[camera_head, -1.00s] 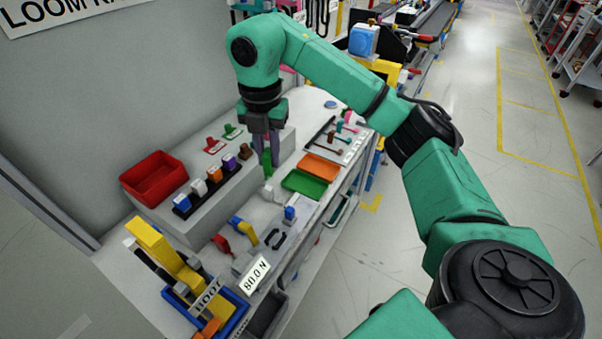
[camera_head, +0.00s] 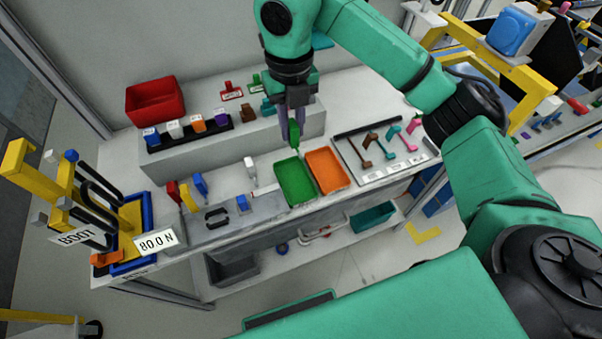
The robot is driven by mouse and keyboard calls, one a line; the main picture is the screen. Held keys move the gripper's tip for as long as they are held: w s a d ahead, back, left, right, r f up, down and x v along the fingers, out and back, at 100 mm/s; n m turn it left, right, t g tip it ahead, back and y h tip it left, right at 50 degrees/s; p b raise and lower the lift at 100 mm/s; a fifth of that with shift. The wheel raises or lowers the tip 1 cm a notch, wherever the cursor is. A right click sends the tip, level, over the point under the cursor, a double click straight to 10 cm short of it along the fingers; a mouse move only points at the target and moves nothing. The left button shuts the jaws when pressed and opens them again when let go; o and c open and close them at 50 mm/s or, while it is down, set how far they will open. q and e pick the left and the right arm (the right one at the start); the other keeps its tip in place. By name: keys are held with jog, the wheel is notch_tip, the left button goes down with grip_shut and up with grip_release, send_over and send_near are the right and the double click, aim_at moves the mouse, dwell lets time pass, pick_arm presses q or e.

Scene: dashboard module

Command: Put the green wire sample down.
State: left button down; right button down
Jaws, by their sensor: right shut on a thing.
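My right gripper (camera_head: 292,136) points down over the bench, its fingers shut on the green wire sample (camera_head: 295,133). Only a small green part of the sample shows between and below the fingertips. It appears above the back edge of the green tray (camera_head: 296,184); the exact height gap is hard to tell. My left gripper is not in view.
An orange tray (camera_head: 327,171) lies right of the green one, beside a board with several coloured tools (camera_head: 385,143). A white-tipped tool (camera_head: 250,170) stands left.

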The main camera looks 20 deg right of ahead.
aim_at(291, 141)
jog(key=f, duration=0.4)
jog(key=shift+a, duration=0.25)
jog(key=f, duration=0.4)
jog(key=f+p, duration=0.1)
jog(key=f, duration=0.6)
jog(key=shift+d+f, duration=0.25)
jog(key=shift+f, duration=0.15)
jog(key=shift+f, duration=0.15)
jog(key=c, duration=0.8)
grip_release()
